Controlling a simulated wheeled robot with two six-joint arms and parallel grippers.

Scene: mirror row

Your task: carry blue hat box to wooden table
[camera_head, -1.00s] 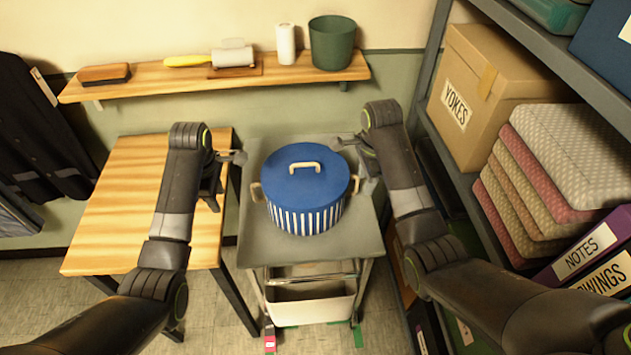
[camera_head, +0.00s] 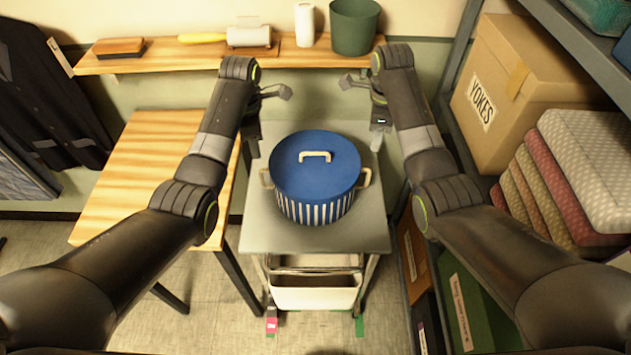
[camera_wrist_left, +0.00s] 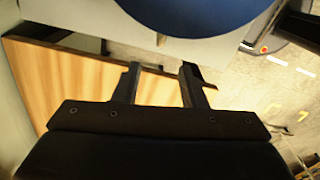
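The blue hat box (camera_head: 315,170) has a blue lid with a cream top handle, a striped lower side and a cream handle on each side. It stands upright on the grey top of a cart (camera_head: 275,238). The wooden table (camera_head: 140,165) is left of the cart, its top bare where visible. My left gripper (camera_head: 270,118) is open and empty beyond the box's back left. In the left wrist view its fingers (camera_wrist_left: 160,82) are apart, with the box's blue edge (camera_wrist_left: 190,12) above them. My right gripper (camera_head: 360,113) is open and empty beyond the back right.
A wall shelf (camera_head: 180,60) behind holds a brush, a roller, a white cylinder and a green pot. A rack on the right holds a YOKES carton (camera_head: 510,90) and folded cushions (camera_head: 580,170). A dark jacket (camera_head: 50,100) hangs at left.

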